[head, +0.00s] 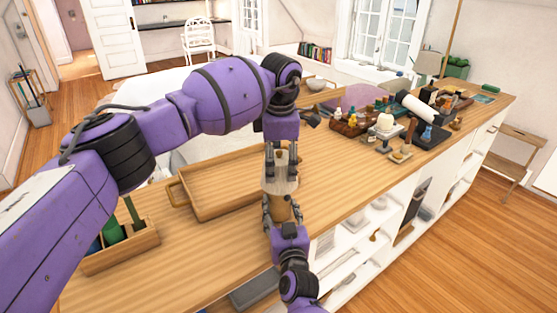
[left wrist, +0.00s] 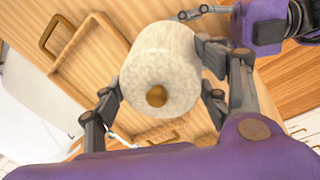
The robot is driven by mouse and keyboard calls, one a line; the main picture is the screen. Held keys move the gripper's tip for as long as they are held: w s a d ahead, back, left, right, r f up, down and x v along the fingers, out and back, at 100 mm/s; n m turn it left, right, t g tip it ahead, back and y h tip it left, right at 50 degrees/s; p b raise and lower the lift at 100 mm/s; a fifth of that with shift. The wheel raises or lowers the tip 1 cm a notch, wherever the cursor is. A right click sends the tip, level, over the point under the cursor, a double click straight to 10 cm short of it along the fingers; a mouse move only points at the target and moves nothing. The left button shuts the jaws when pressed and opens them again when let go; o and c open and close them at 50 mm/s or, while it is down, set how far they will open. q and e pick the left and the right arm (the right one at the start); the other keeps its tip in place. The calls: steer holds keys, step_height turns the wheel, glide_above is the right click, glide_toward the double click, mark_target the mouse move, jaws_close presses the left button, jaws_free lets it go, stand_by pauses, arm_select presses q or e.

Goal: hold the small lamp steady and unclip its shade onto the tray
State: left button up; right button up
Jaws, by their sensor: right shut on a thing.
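The small lamp has a whitish, cylinder-like shade (head: 278,187) and a tan base (head: 282,208). In the left wrist view the shade (left wrist: 160,62) fills the middle, with a round brown knob (left wrist: 156,95) on its top. My left gripper (head: 281,168) comes down from above; its open fingers (left wrist: 160,103) stand on both sides of the shade, with small gaps showing. My right gripper (head: 283,208) is lower and shut on the lamp's base, which its fingers partly hide. The wooden tray (head: 225,186) lies empty on the counter, left of the lamp.
A wooden box (head: 122,249) with green items stands at the counter's left end, beneath my left arm. Bottles, a paper roll (head: 413,108) and small trays crowd the far right. The counter between them and the lamp is mostly clear. Open shelves (head: 375,220) lie below its right edge.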

arm_select(q)
steer(key=shift+w+a, duration=0.1)
steer(key=c, duration=0.5)
arm_select(e)
steer(key=shift+r, duration=0.1)
arm_select(q)
steer(key=shift+c, duration=0.2)
steer(key=shift+w+r, duration=0.1)
steer(key=shift+r, duration=0.05)
steer(key=shift+w+a, duration=0.1)
steer(key=shift+a, duration=0.05)
steer(key=shift+r, duration=0.2)
steer(key=shift+r, duration=0.9)
steer(key=shift+r, duration=0.15)
